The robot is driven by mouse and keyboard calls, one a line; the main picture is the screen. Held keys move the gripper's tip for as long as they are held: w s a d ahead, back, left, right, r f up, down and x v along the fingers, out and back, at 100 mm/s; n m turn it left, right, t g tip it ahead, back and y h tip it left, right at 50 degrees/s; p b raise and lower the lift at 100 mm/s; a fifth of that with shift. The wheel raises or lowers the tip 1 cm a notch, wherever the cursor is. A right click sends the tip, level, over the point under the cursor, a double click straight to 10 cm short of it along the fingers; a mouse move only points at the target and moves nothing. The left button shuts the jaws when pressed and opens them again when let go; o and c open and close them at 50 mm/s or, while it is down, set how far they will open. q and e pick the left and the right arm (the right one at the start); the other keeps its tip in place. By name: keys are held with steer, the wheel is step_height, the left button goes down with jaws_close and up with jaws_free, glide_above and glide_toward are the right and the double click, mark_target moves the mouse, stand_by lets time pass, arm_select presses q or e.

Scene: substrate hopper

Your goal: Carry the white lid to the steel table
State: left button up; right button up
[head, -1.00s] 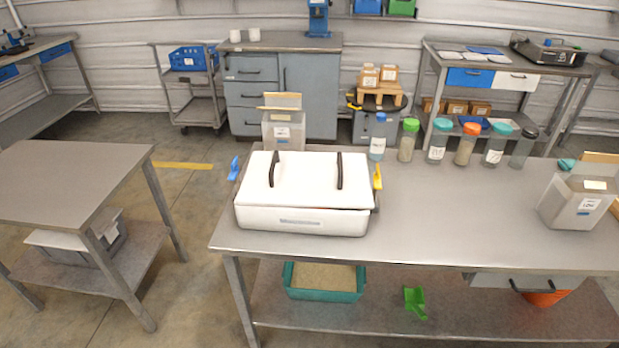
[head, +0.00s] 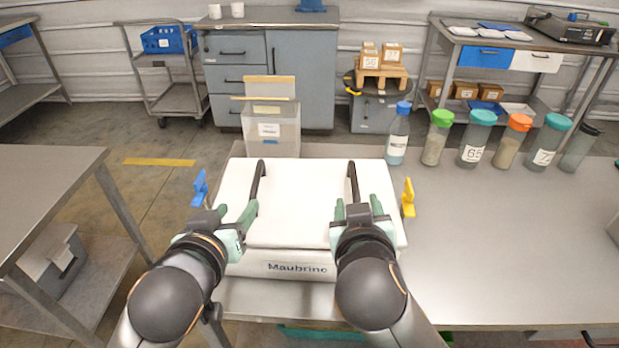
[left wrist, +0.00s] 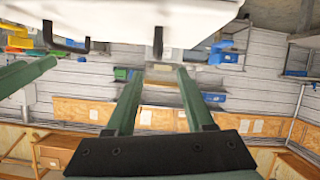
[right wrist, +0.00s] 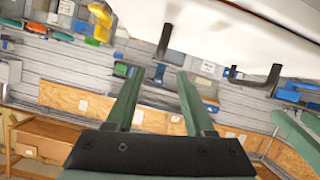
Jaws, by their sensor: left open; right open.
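The white lid (head: 305,200) lies on a white box (head: 270,268) on the bench, with a dark handle at its left (head: 257,183) and right (head: 353,182). It also shows at the top of the left wrist view (left wrist: 130,12) and right wrist view (right wrist: 220,30). My left gripper (head: 236,212) is open at the near end of the left handle. My right gripper (head: 358,209) is open at the near end of the right handle. Neither visibly grips a handle.
A blue clip (head: 199,188) and a yellow clip (head: 408,198) flank the box. A clear container (head: 272,128) stands behind it. Several capped bottles (head: 474,140) line the bench's back edge. The bench (head: 500,250) is clear at right. A floor gap separates bench and left table.

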mark_target(254, 185)
arm_select(q)
steer(key=shift+w+d+r, duration=0.15)
steer(key=shift+w+r, duration=0.05)
steer(key=shift+r, duration=0.15)
arm_select(e)
steer(key=shift+w+r, duration=0.25)
arm_select(q)
steer(key=shift+s, duration=0.15)
arm_select(e)
steer(key=shift+s, duration=0.15)
arm_select(q)
steer(key=x, duration=1.2)
steer(key=shift+w+d, duration=0.1)
steer(key=shift+w, duration=0.25)
arm_select(e)
steer(key=x, duration=1.2)
steer(key=shift+w, duration=0.35)
arm_select(q)
steer(key=shift+c, duration=0.3)
arm_select(e)
steer(key=shift+c, duration=0.4)
arm_select(q)
jaws_close()
arm_select(e)
jaws_close()
